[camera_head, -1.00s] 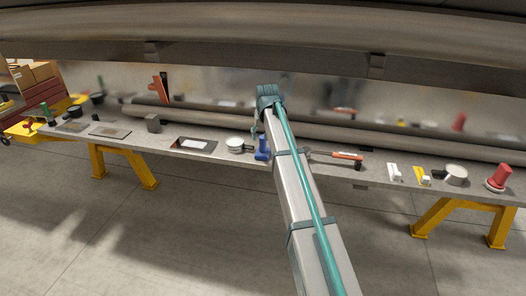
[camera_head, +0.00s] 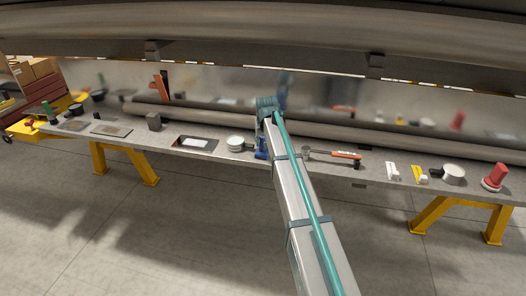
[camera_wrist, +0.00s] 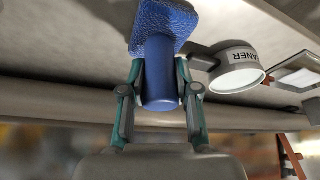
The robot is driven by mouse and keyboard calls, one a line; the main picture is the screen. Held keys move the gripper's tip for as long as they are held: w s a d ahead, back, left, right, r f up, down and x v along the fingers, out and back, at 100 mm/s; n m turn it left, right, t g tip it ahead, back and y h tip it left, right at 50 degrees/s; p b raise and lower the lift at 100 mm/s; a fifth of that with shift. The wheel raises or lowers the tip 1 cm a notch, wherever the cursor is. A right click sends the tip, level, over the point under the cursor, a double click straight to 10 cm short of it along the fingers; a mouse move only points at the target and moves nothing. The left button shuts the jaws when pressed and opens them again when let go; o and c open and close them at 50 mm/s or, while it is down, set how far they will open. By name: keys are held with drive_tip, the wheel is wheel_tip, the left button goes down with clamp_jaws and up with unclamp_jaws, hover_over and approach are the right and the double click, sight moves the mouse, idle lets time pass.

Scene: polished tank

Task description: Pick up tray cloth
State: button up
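The tray cloth seems to be the white rectangle (camera_head: 195,142) lying in a shallow dark tray (camera_head: 179,139) on the bench, left of centre. In the wrist view a pale panel in a dark frame (camera_wrist: 297,77) at the right edge looks like the same tray and cloth, partly cut off. My gripper (camera_wrist: 159,75) is at a blue tool with a round handle (camera_wrist: 162,85) and a wide textured head. One finger lies on each side of the handle; I cannot tell whether they press on it. My gripper is apart from the cloth.
A round labelled tin (camera_head: 235,141) stands between the cloth and the blue tool. The long grey bench (camera_head: 225,156) holds a hammer (camera_head: 335,154), a red-topped object (camera_head: 494,178) and several other items. Long pipes (camera_head: 420,139) run behind it.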

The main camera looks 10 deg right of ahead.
clamp_jaws()
drive_tip(key=shift+r, duration=0.1)
drive_tip(key=shift+r, duration=0.4)
wheel_tip(320, 180, up, 2)
drive_tip(key=shift+r+b, duration=0.1)
drive_tip(key=shift+b, duration=0.45)
drive_tip(key=s+d+r+b, duration=0.1)
drive_tip(key=s+r+b, duration=0.4)
drive_tip(key=s+r, duration=0.5)
drive_tip(key=s, duration=0.4)
drive_tip(key=shift+d, duration=0.35)
